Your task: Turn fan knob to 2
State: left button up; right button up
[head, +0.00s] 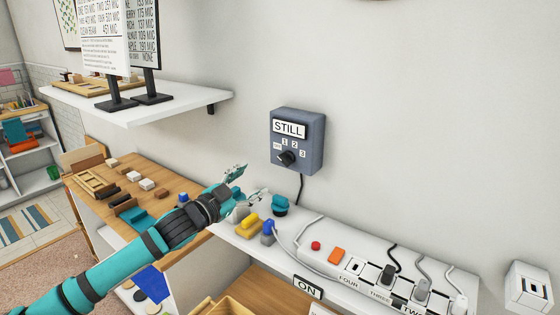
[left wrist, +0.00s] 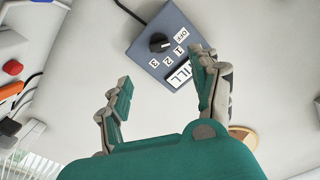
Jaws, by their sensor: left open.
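The fan control is a grey-blue wall box (head: 313,145) with a plate reading STILL and a black knob (head: 287,158). Labels 1, 2 and 3 and a fainter OFF label surround the knob; its exact pointing is too small to tell. In the left wrist view the box (left wrist: 144,54) and knob (left wrist: 159,42) appear turned, beyond the fingertips. My left gripper (head: 245,184) is open and empty, below and left of the box, apart from the knob. Its two fingers also show in the left wrist view (left wrist: 162,85). My right gripper is not in view.
A white shelf (head: 200,105) with sign stands juts out at upper left. Below the box, a white ledge (head: 328,268) holds a power strip with plugs, a red button and an orange switch. A wooden bench (head: 165,172) with blocks stands left. The wall around the box is clear.

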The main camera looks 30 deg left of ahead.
aim_at(283, 161)
pick_arm(q)
jog(key=w+p, duration=0.1)
jog(key=w, duration=0.3)
jog(key=w+d+p, duration=0.1)
jog(key=w, duration=0.3)
jog(key=w+d+p, duration=0.1)
jog(key=w+p, duration=0.1)
jog(key=w, duration=0.3)
jog(key=shift+c, duration=0.2)
jog(key=shift+c, duration=1.2)
jog(key=c, duration=0.9)
